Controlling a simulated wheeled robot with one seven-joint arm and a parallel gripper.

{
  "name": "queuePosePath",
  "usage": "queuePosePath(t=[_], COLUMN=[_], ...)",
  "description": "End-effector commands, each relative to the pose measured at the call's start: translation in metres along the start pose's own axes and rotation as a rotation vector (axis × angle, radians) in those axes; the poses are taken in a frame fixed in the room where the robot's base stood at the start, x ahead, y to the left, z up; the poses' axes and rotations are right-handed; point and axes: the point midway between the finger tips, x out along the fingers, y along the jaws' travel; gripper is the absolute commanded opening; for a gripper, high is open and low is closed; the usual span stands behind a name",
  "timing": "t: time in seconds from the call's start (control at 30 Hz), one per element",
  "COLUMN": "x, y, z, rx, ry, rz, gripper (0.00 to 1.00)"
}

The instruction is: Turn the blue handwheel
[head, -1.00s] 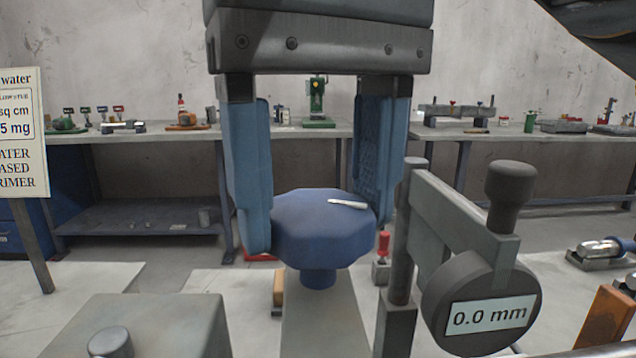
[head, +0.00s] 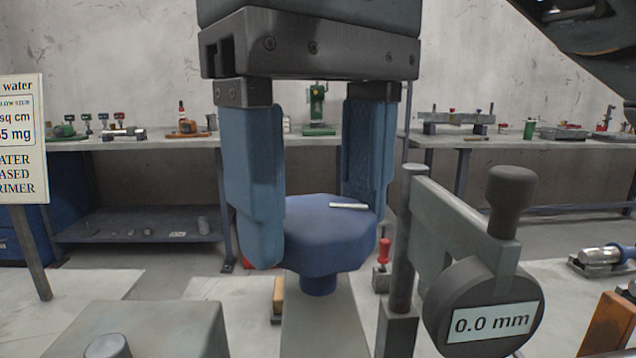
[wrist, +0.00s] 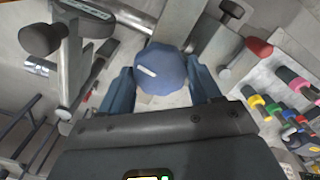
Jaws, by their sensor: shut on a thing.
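The blue handwheel (head: 322,238) is a faceted knob with a white mark on its top, standing on a short blue stem above a grey block. My gripper (head: 318,235) reaches down from above with its two blue fingers on either side of the wheel, shut on it. In the wrist view the handwheel (wrist: 160,72) sits between the two fingertips (wrist: 162,82), its white mark toward the left of its top. The far finger is partly hidden behind the wheel in the head view. A round dial (head: 490,318) at right reads 0.0 mm.
The dial's grey arm and post (head: 402,240) stand close to the right of my gripper, with a dark knob (head: 512,188) on top. A grey block (head: 150,330) is at front left. A sign (head: 22,140) stands far left, and benches with tools line the wall.

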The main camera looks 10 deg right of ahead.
Motion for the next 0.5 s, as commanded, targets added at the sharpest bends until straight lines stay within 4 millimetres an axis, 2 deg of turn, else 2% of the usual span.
queuePosePath(t=[0.03,0.27,0.5], x=[0.0000,0.0000,-0.0007], y=[0.0000,0.0000,0.0000], z=[-0.0001,-0.0001,0.0000], rx=[0.001,0.001,0.001], ry=[0.000,0.000,0.000], rz=[0.000,0.000,0.000], gripper=[0.66,0.88,0.88])
